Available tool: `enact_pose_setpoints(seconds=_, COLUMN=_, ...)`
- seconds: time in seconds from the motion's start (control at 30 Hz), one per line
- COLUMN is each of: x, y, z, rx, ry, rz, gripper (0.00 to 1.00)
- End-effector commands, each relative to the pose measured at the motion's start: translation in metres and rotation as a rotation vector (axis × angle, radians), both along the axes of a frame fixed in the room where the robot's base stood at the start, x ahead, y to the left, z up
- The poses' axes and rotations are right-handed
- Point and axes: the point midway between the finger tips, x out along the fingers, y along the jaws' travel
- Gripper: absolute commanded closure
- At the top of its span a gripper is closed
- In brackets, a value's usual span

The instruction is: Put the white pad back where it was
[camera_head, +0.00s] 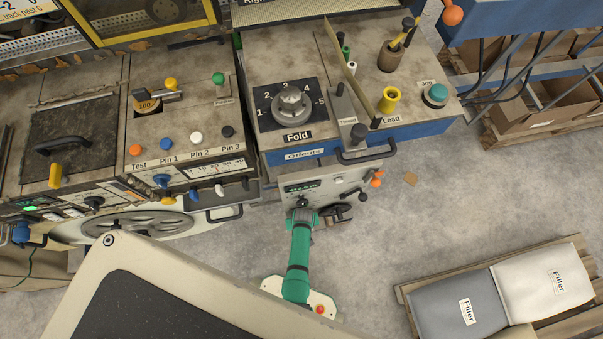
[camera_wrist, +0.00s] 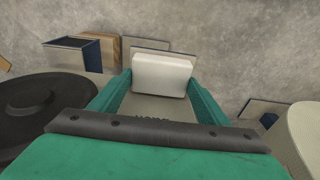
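The white pad (camera_wrist: 162,76) is a small, pale, rounded block in the wrist view. It sits between the green fingers of my gripper (camera_wrist: 160,92), with a finger against each side, so the gripper looks shut on it. A grey surface shows just below the pad, between the fingers. In the head view my green arm stands below the Fold machine, with its upper end by the front panel (camera_head: 327,186). The gripper and pad cannot be made out there.
In the wrist view, a dark round part (camera_wrist: 40,108) lies close on the left and open blue-lined boxes (camera_wrist: 80,53) lie beyond. Filler bags (camera_head: 458,306) lie right; floor between is mostly clear.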

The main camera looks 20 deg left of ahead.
Motion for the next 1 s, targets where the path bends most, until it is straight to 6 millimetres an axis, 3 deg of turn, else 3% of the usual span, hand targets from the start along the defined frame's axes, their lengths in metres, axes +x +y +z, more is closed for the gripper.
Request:
enact_pose_setpoints(seconds=0.03, x=0.0, y=0.0, z=0.0, rx=0.0, ry=0.0, rz=0.0, gripper=0.21)
enact_pose_setpoints(seconds=0.1, x=0.0, y=0.0, z=0.0, rx=0.0, ry=0.0, rz=0.0, gripper=0.12)
enact_pose_setpoints(seconds=0.53, x=-0.001, y=0.0, z=0.007, rx=0.0, ry=0.0, rz=-0.001, gripper=0.12)
enact_pose_setpoints(seconds=1.0, x=-0.007, y=-0.006, z=0.073, rx=0.001, ry=-0.001, rz=-0.003, gripper=0.12)
